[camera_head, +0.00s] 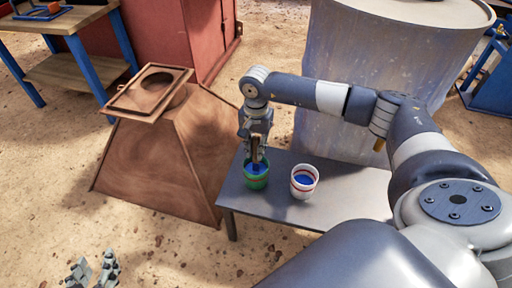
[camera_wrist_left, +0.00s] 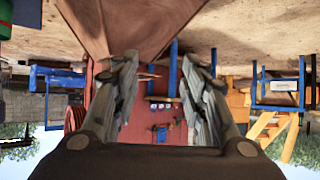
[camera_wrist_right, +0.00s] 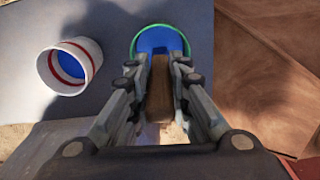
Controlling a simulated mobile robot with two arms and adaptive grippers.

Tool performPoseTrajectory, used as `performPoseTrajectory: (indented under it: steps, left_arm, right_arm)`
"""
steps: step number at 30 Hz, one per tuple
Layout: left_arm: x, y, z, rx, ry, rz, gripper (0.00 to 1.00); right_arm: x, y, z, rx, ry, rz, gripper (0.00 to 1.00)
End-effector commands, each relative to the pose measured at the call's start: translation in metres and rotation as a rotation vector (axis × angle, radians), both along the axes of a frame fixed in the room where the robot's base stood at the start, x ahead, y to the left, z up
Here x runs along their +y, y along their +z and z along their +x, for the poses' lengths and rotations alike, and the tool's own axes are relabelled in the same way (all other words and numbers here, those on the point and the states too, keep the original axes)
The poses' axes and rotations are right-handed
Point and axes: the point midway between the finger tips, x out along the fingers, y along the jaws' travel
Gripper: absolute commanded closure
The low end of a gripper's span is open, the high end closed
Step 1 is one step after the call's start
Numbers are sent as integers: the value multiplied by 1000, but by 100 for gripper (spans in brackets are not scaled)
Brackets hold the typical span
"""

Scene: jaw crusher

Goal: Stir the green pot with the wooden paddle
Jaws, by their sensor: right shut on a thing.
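The green pot (camera_head: 256,178) stands on the grey table, with blue contents; its green rim and blue inside also show in the right wrist view (camera_wrist_right: 159,40). My right gripper (camera_head: 257,146) is above the pot, shut on the wooden paddle (camera_wrist_right: 159,90). The paddle points down, and its lower end is inside the pot's opening. How deep it reaches in the blue contents I cannot tell. My left gripper (camera_head: 93,271) is at the lower left of the head view, away from the table. In the left wrist view its fingers (camera_wrist_left: 160,75) are spread apart with nothing between them.
A white cup with red bands (camera_head: 304,181) and blue contents stands right of the pot. The grey table (camera_head: 345,193) is otherwise clear. A brown tapered hopper (camera_head: 160,150) stands close to its left, a large grey drum (camera_head: 345,70) behind. A wooden workbench (camera_head: 68,70) is far left.

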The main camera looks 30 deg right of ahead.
Motion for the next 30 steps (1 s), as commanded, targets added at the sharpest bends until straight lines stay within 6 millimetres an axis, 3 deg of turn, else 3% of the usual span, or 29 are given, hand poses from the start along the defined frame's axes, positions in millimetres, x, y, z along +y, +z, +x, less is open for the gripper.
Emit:
performPoseTrajectory:
  steps: [30]
  left_arm:
    - [23,-47,-62,357,26,79,60]
  right_arm:
    - [0,23,0,-1,0,1,100]
